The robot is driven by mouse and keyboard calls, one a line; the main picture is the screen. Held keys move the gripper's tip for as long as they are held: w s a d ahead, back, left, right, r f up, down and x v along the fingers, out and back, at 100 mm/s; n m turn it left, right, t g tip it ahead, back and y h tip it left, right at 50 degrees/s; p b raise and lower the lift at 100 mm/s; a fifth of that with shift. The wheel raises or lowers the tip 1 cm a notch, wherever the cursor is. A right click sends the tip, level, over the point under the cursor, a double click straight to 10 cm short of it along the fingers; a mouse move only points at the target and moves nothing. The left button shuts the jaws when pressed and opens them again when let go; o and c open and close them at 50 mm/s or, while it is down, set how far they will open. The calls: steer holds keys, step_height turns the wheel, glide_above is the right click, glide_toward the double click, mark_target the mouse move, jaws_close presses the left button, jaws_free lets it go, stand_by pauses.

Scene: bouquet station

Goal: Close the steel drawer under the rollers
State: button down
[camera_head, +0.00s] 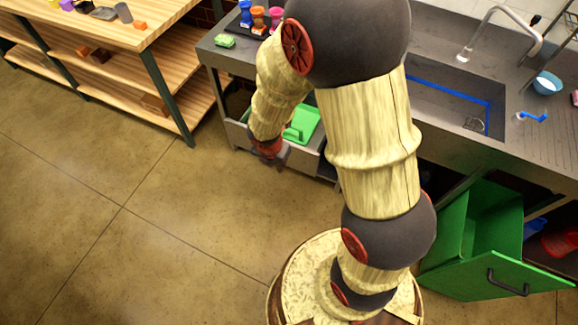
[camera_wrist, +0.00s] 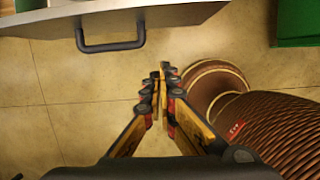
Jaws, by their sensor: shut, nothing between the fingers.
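The steel drawer (camera_head: 308,163) is pulled out from under the counter on the left, below the coloured rollers (camera_head: 258,18). Its inside shows, with a green object (camera_head: 302,124) in it. My arm hides part of it. In the wrist view, the drawer's grey front (camera_wrist: 180,17) with a black bar handle (camera_wrist: 110,42) crosses the upper left. My gripper (camera_head: 275,160) hangs just in front of the drawer. In the wrist view, my gripper (camera_wrist: 161,75) has its fingertips together, empty, and lies to the right of and below the handle, apart from it.
A green drawer (camera_head: 480,265) stands open at the lower right, near my base. A wooden shelf table (camera_head: 110,35) with small objects is at the upper left. The counter holds a sink (camera_head: 445,105) and a faucet (camera_head: 490,25). The floor (camera_head: 130,215) on the left is clear.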

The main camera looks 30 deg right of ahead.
steer(key=b, duration=0.6)
glide_above(289, 163)
steer(key=s+a, duration=0.2)
steer(key=s, duration=0.1)
steer(key=shift+s+a+f+x, duration=0.1)
steer(key=shift+s+a+x, duration=0.15)
steer(key=shift+x, duration=1.3)
steer(key=shift+s+a+f+x, duration=0.1)
steer(key=shift+s+a+x, duration=0.15)
steer(key=shift+x, duration=1.3)
steer(key=shift+s+a+f+x, duration=0.1)
steer(key=shift+s+a+x, duration=0.15)
steer(key=shift+x, duration=1.35)
steer(key=shift+d+r, duration=0.1)
